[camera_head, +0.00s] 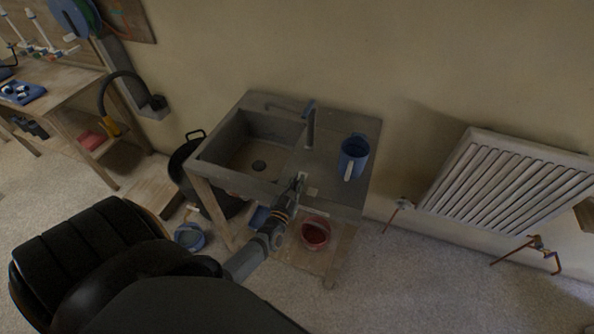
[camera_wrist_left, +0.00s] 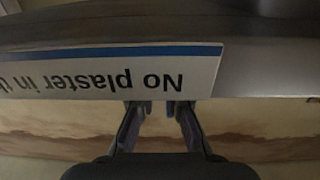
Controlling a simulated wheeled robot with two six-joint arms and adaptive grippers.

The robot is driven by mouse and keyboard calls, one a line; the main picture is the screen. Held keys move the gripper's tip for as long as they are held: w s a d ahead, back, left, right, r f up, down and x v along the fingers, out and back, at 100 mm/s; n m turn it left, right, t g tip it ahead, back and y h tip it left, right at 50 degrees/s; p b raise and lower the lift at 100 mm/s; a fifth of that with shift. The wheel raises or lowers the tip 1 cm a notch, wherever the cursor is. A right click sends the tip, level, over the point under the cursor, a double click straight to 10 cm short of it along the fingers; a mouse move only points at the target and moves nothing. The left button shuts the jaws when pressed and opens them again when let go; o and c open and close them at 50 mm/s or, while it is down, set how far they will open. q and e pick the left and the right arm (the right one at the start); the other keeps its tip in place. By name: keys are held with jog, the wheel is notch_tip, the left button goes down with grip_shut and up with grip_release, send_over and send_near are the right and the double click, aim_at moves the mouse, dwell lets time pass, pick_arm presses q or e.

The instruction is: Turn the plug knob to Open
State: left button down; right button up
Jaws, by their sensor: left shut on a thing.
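The grey sink unit (camera_head: 345,193) stands on a wooden frame against the wall. Its basin is empty, with a dark drain (camera_head: 259,165) in the bottom. My left gripper (camera_head: 299,181) reaches the front edge of the sink, right of the basin, and is shut on the plug knob, which its fingers hide. A small pale plate (camera_head: 312,191) shows just right of the fingers. In the left wrist view the fingers (camera_wrist_left: 155,108) meet the sink front below an upside-down sign (camera_wrist_left: 110,72) reading "No plaster in th…". The knob's pointing direction cannot be seen. My right gripper is not in view.
A blue jug (camera_head: 353,158) stands on the sink top, right of the tap (camera_head: 311,124). A red bucket (camera_head: 316,233) is under the sink and a blue-grey bucket (camera_head: 189,237) on the floor. A radiator (camera_head: 505,180) hangs at right; a workbench (camera_head: 70,88) is at left.

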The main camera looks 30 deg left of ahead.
pick_arm(q)
jog(key=shift+r+y, duration=0.15)
jog(key=shift+y, duration=0.15)
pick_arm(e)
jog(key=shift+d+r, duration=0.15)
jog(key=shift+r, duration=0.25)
pick_arm(q)
jog(key=c, duration=1.4)
grip_release()
jog(key=shift+s, duration=0.15)
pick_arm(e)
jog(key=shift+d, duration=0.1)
pick_arm(q)
jog(key=v, duration=1.1)
jog(key=shift+s+d, duration=0.15)
jog(key=shift+s, duration=0.2)
